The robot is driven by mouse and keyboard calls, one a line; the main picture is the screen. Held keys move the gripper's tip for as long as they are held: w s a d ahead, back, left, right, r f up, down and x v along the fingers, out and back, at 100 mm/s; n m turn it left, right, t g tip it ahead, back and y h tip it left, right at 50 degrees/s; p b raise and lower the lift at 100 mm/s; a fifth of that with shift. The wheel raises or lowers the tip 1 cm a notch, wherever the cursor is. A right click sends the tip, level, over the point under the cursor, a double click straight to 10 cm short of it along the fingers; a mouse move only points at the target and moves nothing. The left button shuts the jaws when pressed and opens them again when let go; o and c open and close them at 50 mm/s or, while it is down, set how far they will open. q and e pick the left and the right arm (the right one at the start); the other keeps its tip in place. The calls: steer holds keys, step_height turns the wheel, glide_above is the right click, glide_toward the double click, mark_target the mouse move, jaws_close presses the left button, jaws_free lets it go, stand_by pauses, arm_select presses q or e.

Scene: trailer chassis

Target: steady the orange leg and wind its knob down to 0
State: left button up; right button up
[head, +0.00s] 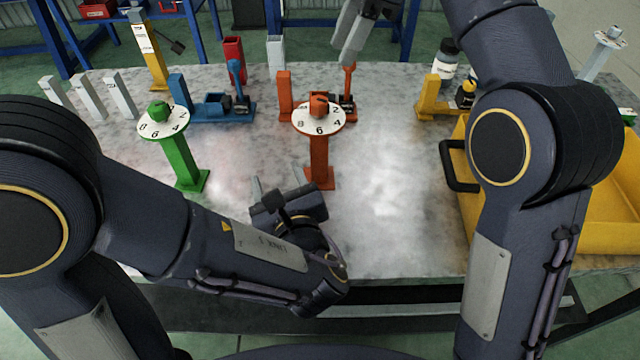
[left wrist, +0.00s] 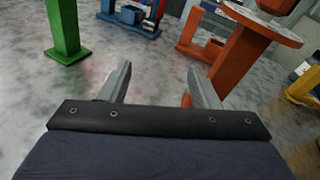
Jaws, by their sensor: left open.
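The orange leg (head: 319,160) stands upright on the table, with a white numbered dial (head: 303,123) and an orange knob (head: 319,107) on top. The digits 8, 6, 4 and 2 show; I cannot read the knob's setting. My left gripper (head: 278,182) is open and low over the table, just left of the leg's foot. In the left wrist view, its fingers (left wrist: 160,82) are apart and empty, with the orange leg (left wrist: 237,55) beyond the right finger. My right gripper (head: 350,45) hangs behind and above the dial; its jaw opening is unclear.
A green leg (head: 185,160) with its own dial stands to the left. Blue (head: 212,108) and orange (head: 285,95) brackets stand behind. A yellow bracket (head: 432,97) and a yellow tray (head: 610,225) with a dark handle lie right. Table between leg and tray is clear.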

mark_target(319, 155)
arm_select(q)
steer(key=d+m+h, duration=0.1)
steer(key=d, duration=0.1)
steer(key=d+m+t+h, duration=0.1)
steer(key=d+m, duration=0.1)
steer(key=s+d+m+t+h, duration=0.1)
steer(key=d+m, duration=0.1)
steer(key=d, duration=0.1)
steer(key=shift+f+h, duration=0.1)
steer(key=shift+h, duration=0.3)
steer(key=shift+w+d, duration=0.1)
steer(key=shift+d, duration=0.15)
steer(key=w, duration=0.7)
steer(key=shift+w+a, duration=0.2)
steer(key=shift+c, duration=0.3)
